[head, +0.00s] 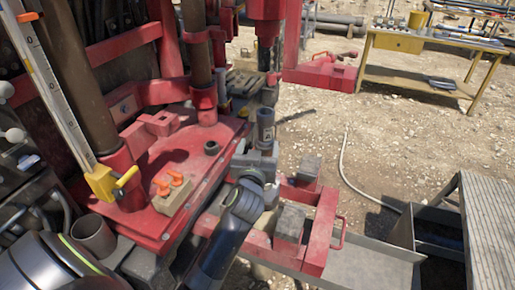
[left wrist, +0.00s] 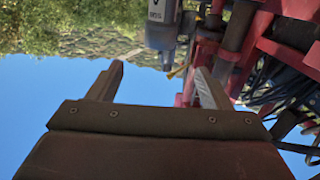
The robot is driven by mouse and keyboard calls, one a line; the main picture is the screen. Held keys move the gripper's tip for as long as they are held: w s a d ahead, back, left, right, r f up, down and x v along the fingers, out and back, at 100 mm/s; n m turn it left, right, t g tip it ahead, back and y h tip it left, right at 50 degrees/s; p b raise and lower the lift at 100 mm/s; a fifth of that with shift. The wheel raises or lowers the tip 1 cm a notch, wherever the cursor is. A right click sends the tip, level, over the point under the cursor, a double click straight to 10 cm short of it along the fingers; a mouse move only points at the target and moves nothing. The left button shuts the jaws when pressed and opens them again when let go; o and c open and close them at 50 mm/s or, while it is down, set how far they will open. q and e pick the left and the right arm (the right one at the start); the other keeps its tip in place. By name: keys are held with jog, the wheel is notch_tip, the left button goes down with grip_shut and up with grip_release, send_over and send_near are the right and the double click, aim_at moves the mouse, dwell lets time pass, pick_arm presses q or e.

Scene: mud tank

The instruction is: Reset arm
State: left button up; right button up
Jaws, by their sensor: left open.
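My left arm reaches up from the bottom middle of the head view, and my left gripper (head: 263,158) is beside the red drilling rig. In the left wrist view, the two fingers of the gripper (left wrist: 156,78) stand wide apart with nothing between them. A grey cylinder with a lettered label (left wrist: 162,24) is just beyond the fingertips there, apart from them as far as I can tell. A grey upright cylinder (head: 266,124) also stands just past my gripper in the head view. My right gripper is not in view.
A red rig deck (head: 190,160) with orange-handled fittings (head: 169,184) lies left of my arm. A red frame with grey blocks (head: 318,235) is close on the right. A metal trough (head: 375,265) stands at lower right. A yellow workbench (head: 395,42) is far back; gravel between is mostly open.

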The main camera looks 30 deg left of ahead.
pick_arm(q)
jog(key=s+a+f+g+h, duration=0.1)
jog(key=s+a+f+g, duration=0.15)
jog(key=s+f, duration=0.35)
jog(key=s+a+f+g, duration=0.1)
jog(key=s+f+g, duration=0.2)
jog(key=s+f, duration=0.35)
jog(key=s+d+f+m+g+h, duration=0.2)
jog(key=s+f+g, duration=0.2)
jog(key=s, duration=0.7)
jog(key=s+d+f+m+g+h, duration=0.2)
jog(key=s+f+g, duration=0.15)
jog(key=s, duration=0.75)
notch_tip(320, 180, down, 23)
jog(key=a+g, duration=0.1)
jog(key=a, duration=0.1)
jog(key=s+d+f+g+b, duration=0.1)
jog(key=s+f, duration=1.4)
jog(key=f, duration=0.2)
jog(key=shift+d+h, duration=0.25)
jog(key=shift+h, duration=0.15)
jog(key=shift+f, duration=0.1)
